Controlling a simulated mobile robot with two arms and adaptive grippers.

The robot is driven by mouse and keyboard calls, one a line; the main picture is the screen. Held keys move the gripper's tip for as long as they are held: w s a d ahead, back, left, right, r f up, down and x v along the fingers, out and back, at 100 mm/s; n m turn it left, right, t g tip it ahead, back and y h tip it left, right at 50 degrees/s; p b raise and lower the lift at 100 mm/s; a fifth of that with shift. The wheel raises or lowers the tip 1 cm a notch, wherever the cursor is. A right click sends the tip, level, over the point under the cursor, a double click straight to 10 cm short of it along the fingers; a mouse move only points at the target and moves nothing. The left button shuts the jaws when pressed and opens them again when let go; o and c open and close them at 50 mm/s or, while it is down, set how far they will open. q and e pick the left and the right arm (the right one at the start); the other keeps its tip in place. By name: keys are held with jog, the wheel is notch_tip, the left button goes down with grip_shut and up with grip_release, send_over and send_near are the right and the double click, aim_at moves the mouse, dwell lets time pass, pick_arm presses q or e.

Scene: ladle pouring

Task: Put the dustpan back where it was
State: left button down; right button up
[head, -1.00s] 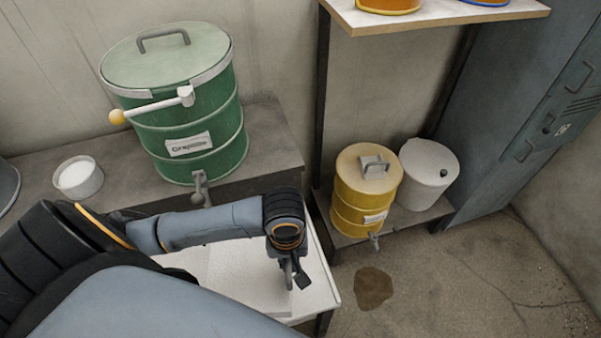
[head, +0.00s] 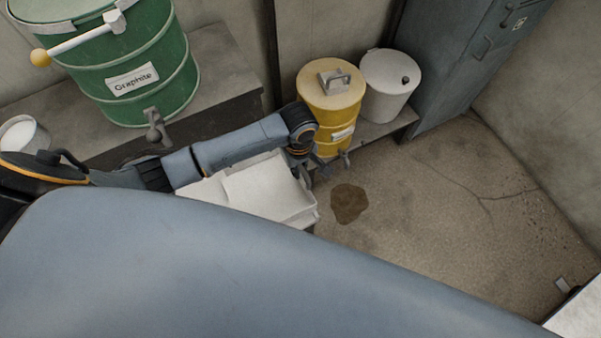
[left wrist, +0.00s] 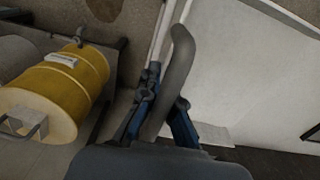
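The dustpan (head: 258,188) is a flat white pan with a raised rim, over the right end of a low white table (head: 202,191) in the head view. Whether it touches the table is unclear. My left gripper (head: 318,166) is at its right side. In the left wrist view, a grey curved handle (left wrist: 178,65) passes between the fingers of the left gripper (left wrist: 163,108), which look shut on it. The white pan also fills the right of that view (left wrist: 245,70). The handle's joint to the pan is hidden. My right gripper is not in view.
A yellow drum (head: 330,98) and a white bin (head: 390,82) stand on a low shelf behind the gripper. A green Graphite drum (head: 120,65) is at left. A brown stain (head: 348,203) marks the floor; open floor lies to the right.

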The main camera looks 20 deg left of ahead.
pick_arm(q)
jog(key=shift+w+d+f, duration=0.15)
jog(key=shift+w+f, duration=0.25)
jog(key=shift+f, duration=0.05)
notch_tip(320, 180, down, 3)
jog(key=shift+r, duration=0.1)
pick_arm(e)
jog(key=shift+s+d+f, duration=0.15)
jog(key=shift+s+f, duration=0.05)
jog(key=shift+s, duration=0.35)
pick_arm(q)
jog(key=shift+f, duration=0.4)
jog(key=c, duration=2)
grip_release()
jog(key=shift+f, duration=0.15)
jog(key=o, duration=0.5)
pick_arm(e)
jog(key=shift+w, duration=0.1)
